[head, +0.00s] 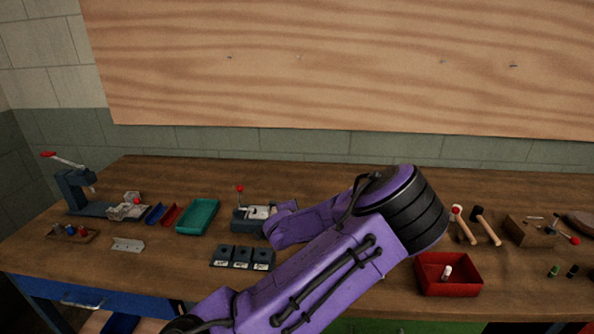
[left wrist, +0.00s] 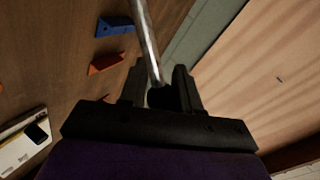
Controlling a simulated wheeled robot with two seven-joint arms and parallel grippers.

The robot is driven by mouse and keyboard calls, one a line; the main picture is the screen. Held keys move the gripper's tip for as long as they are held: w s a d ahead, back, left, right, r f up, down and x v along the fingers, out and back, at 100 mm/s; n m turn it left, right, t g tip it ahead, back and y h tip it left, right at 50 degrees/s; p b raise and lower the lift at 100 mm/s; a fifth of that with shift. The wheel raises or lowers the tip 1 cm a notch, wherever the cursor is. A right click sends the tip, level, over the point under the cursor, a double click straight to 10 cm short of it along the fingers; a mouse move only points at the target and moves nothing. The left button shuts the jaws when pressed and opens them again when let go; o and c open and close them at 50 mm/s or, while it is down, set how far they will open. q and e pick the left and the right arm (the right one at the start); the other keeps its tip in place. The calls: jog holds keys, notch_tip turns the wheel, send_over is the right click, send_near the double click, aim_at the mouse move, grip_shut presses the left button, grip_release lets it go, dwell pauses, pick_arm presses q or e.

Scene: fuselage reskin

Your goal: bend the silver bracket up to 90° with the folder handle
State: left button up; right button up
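The folder (head: 247,222) is a small dark bench tool with a pale silvery top, and its red knob (head: 240,188) stands up at its left. A pale silver piece (head: 262,211) shows on it, partly hidden by my left arm; I cannot tell its bend angle. My left gripper (left wrist: 160,80) is at the folder's right side, its tips hidden in the head view. In the left wrist view a silver rod (left wrist: 148,40) runs between the two fingers, with something dark at its base. I cannot tell whether the fingers press on it. My right gripper is out of view.
Another silver bracket (head: 128,245) lies at the left front. A lever press (head: 75,190), blue and red pieces (head: 172,214) and a teal tray (head: 198,216) stand left of the folder. Dark blocks (head: 243,258) sit in front. A red bin (head: 448,288) and mallets (head: 486,226) are at right.

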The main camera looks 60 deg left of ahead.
pick_arm(q)
jog(key=o, duration=0.3)
jog(key=shift+s+f, duration=0.2)
jog(key=shift+s, duration=0.05)
jog(key=shift+a, duration=0.15)
jog(key=shift+w+r, duration=0.1)
jog(key=shift+w, duration=0.05)
jog(key=shift+d+r, duration=0.1)
jog(key=shift+d, duration=0.2)
jog(key=p+v, duration=0.7)
jog(key=v, duration=0.3)
jog(key=shift+s+p, duration=0.3)
jog(key=shift+p, duration=0.05)
jog(key=shift+a, duration=0.15)
jog(key=shift+w, duration=0.1)
